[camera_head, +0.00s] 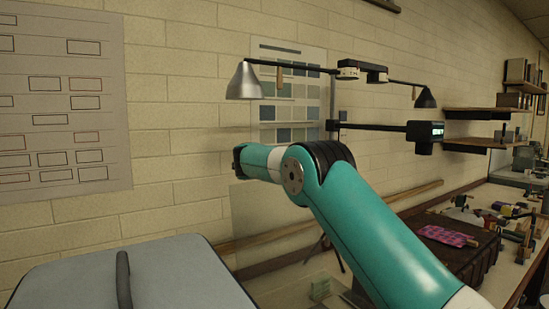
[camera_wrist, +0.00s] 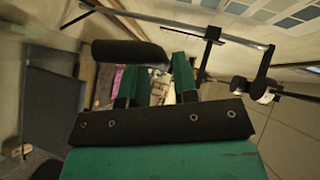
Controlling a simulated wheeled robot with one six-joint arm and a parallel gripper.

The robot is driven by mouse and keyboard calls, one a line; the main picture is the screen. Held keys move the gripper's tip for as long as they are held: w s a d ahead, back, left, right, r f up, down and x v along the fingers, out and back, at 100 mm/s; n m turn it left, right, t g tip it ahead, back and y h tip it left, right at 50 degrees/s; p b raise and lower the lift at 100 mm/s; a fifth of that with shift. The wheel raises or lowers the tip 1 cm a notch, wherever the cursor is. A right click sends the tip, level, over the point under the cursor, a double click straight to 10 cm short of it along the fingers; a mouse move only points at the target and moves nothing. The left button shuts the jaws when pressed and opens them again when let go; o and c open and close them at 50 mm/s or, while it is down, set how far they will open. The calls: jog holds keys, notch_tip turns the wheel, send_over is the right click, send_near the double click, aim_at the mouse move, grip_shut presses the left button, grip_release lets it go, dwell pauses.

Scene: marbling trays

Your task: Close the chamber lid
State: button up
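A large grey-blue lid-like panel (camera_head: 185,275) with rounded corners fills the lower left of the head view. A dark bar handle (camera_head: 123,280) runs along it. I cannot tell what lies under the panel or how far it is open. My teal arm reaches up and left, to the right of the panel and apart from the handle. My gripper's fingers are hidden in the head view. In the wrist view my gripper (camera_wrist: 158,88) shows two teal fingers apart, with a gap and nothing clearly held between them. A dark rounded piece crosses above the left finger.
Two lamps, one silver (camera_head: 244,82), hang on a wall-mounted bar at upper centre. A pale translucent pane (camera_head: 262,225) stands behind my arm.

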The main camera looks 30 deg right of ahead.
jog(key=shift+p+x, duration=0.55)
jog(key=shift+x, duration=0.75)
jog(key=shift+c, duration=0.3)
grip_shut()
jog(key=shift+f, duration=0.1)
